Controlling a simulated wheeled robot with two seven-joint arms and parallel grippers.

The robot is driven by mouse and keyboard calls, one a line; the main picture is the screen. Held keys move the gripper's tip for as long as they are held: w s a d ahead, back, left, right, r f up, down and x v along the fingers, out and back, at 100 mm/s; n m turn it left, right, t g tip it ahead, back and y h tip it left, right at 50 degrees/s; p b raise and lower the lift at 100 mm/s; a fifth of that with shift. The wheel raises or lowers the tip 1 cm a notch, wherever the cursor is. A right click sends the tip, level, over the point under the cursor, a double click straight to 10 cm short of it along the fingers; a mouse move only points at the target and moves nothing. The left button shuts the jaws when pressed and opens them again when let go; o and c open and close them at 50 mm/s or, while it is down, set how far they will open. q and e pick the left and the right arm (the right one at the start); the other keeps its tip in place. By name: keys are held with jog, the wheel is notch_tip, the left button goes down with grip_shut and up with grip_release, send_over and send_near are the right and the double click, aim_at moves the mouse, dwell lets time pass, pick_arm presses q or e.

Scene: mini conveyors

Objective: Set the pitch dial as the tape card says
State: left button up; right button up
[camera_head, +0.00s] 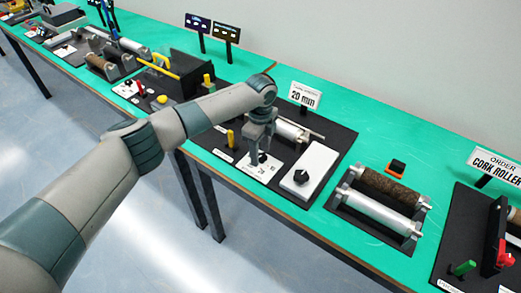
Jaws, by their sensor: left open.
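The tape card (305,96) stands behind the station and reads "20 mm". Its small upper line is too small to read. A white dial plate (258,172) with printed marks lies on the black base. A small dark knob (263,157) shows on it, at my left gripper (260,155). The gripper points down, open, with its fingers close to the knob. I cannot tell whether they touch it, and the dial's setting is not readable. A white box with a black knob (301,176) stands to the right. My right gripper is not in view.
Green table shows between the stations.

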pick_arm(q)
jog(key=c, duration=1.1)
jog(key=shift+o, duration=0.3)
jog(key=shift+r+n, duration=0.1)
jog(key=shift+n, duration=0.2)
jog(key=shift+n+p, duration=0.6)
jog(key=shift+p, duration=0.05)
jog(key=n+p, duration=0.2)
jog(key=n, duration=0.2)
jog(key=shift+s+r+p, duration=0.1)
jog(key=shift+r+p, duration=0.05)
jog(key=shift+p, duration=0.25)
jog(key=n+p, duration=0.2)
jog(key=n, duration=0.1)
jog(key=shift+n+p, duration=0.9)
jog(key=shift+n, duration=0.6)
